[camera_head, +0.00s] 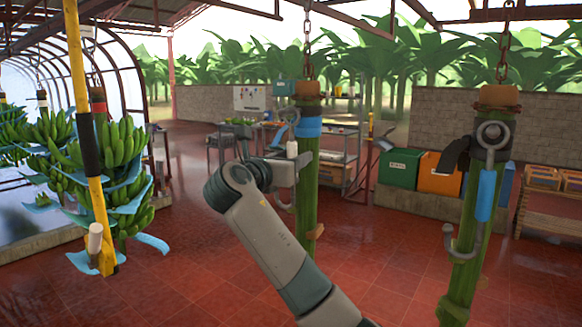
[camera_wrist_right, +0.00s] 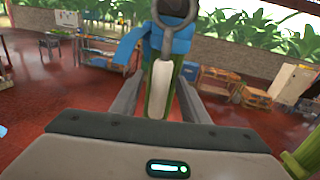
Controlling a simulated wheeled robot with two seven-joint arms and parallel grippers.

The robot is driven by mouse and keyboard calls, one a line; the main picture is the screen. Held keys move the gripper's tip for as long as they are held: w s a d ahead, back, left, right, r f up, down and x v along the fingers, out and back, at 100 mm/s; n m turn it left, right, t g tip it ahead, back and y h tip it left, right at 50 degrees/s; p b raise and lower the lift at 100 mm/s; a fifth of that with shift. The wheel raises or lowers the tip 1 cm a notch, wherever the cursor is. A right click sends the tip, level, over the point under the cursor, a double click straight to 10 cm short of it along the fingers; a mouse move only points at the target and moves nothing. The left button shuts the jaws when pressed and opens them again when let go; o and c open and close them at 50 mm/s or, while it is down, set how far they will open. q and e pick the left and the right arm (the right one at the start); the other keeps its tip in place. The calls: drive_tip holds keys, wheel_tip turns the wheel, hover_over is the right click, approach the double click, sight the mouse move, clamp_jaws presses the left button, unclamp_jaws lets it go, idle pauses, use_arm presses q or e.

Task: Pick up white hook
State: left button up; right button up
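The white hook has a grey metal ring, a white handle (camera_head: 292,149) and a grey curved lower end. It hangs against the middle green stem (camera_head: 307,190), below a blue band. My right gripper (camera_head: 287,168) is at the hook's handle, its arm coming up from the bottom. In the right wrist view the white handle (camera_wrist_right: 161,90) stands between the two fingers (camera_wrist_right: 158,103), with a visible gap on both sides. The fingers are apart and the stem is behind the handle. My left gripper is not in view.
A second hook with a blue handle (camera_head: 486,195) hangs on the right stem (camera_head: 462,275). Banana bunches (camera_head: 120,145) and a yellow pole (camera_head: 97,205) are at the left. Green (camera_head: 400,169) and orange (camera_head: 440,175) bins stand behind. The red floor between is open.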

clamp_jaws()
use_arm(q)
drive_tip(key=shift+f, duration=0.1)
use_arm(e)
drive_tip(key=shift+r, duration=0.15)
drive_tip(key=shift+r+b, duration=0.3)
drive_tip(key=shift+b, duration=0.2)
drive_tip(key=shift+s+a+r, duration=0.15)
drive_tip(key=shift+s+a, duration=0.05)
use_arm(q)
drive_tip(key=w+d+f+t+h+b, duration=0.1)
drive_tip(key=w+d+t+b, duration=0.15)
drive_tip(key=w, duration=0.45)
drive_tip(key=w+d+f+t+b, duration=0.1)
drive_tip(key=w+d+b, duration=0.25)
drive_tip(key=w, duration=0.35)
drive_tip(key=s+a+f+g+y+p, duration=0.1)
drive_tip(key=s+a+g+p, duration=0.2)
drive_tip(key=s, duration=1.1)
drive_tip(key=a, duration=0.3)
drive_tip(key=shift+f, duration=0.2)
use_arm(e)
drive_tip(key=f+v, duration=0.2)
drive_tip(key=v, duration=1.9)
drive_tip(key=shift+a, duration=0.25)
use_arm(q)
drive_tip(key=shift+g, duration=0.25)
use_arm(e)
drive_tip(key=shift+w, duration=0.15)
